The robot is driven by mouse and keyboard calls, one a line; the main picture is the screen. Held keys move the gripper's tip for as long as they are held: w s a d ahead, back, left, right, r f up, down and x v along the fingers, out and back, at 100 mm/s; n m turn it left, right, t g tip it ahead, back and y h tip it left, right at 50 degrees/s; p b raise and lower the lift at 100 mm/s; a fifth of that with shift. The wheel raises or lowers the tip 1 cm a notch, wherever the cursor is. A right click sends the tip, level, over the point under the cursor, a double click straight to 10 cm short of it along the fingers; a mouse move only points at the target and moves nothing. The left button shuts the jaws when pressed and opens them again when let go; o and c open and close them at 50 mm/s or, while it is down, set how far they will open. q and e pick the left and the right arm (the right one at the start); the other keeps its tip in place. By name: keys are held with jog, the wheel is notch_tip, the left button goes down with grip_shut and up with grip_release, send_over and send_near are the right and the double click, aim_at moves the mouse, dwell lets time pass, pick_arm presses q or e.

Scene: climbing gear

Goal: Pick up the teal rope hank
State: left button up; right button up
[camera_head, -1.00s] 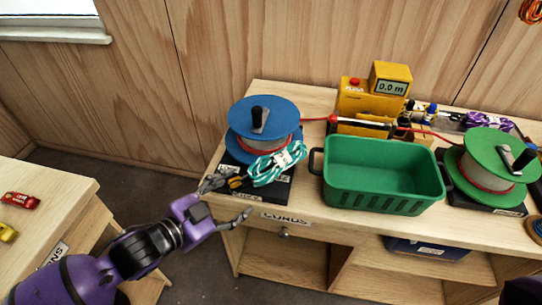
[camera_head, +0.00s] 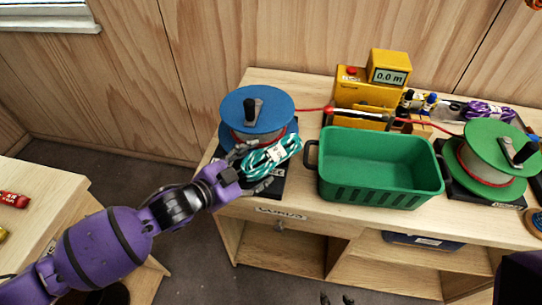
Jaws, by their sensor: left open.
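The teal rope hank (camera_head: 270,157), teal and white with a pale band, lies at the front of the blue spool (camera_head: 257,113) on the left of the bench. It lies tilted, over the spool's dark base. My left gripper (camera_head: 250,178) is at the hank's lower left end, with its jaws open. Its fingers are partly hidden by its own body and the hank, so I cannot tell whether they touch the rope. Two small dark tips, perhaps of my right gripper (camera_head: 336,299), show at the bottom edge.
A green bin (camera_head: 380,190) stands just right of the hank, empty inside. A green spool (camera_head: 492,155) is at the far right. A yellow meter box (camera_head: 368,95) and a purple hank (camera_head: 488,111) are behind. A side table (camera_head: 40,190) stands at the left.

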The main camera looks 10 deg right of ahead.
pick_arm(q)
jog(key=shift+r, duration=0.1)
jog(key=c, duration=1.3)
